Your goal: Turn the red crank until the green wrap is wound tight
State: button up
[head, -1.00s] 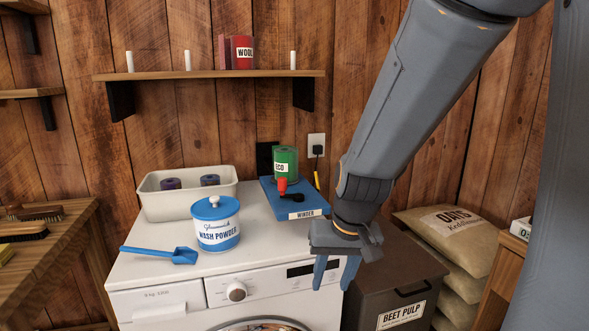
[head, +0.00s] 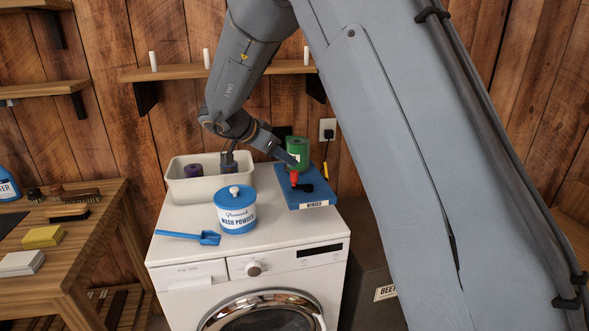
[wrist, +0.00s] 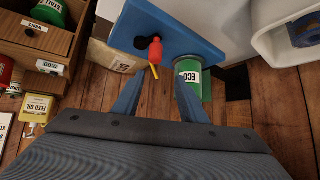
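The blue winder base (head: 310,196), labelled WINDER, sits at the back right of the washing machine's top. The green wrap (head: 298,150) stands upright on it as a roll; its ECO label shows in the wrist view (wrist: 188,77). The red crank handle (head: 294,178) rises from a black crank arm (head: 305,187) in front of the roll. In the wrist view the handle (wrist: 151,50) lies just beyond the fingertips, roughly between them. My gripper (wrist: 160,82) is open and empty. In the head view my gripper (head: 286,158) is beside the roll, above the handle; contact is unclear.
A white tub (head: 196,190) with purple rolls stands left of the winder. A blue-lidded wash powder pot (head: 236,212) and blue scoop (head: 205,238) are in front. A shelf (head: 190,72) hangs above. An outlet (head: 327,128) with a yellow cord is behind the winder.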

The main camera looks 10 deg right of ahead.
aim_at(293, 171)
jog(key=shift+g, duration=0.4)
jog(key=d+f, duration=0.1)
jog(key=f, duration=0.1)
jog(key=d+f+p, duration=0.1)
jog(key=f, duration=0.1)
jog(key=w+d+f, duration=0.1)
jog(key=f, duration=0.1)
jog(key=shift+d+f+p, duration=0.15)
jog(key=shift+d+p, duration=0.2)
jog(key=shift+d, duration=0.05)
grip_shut()
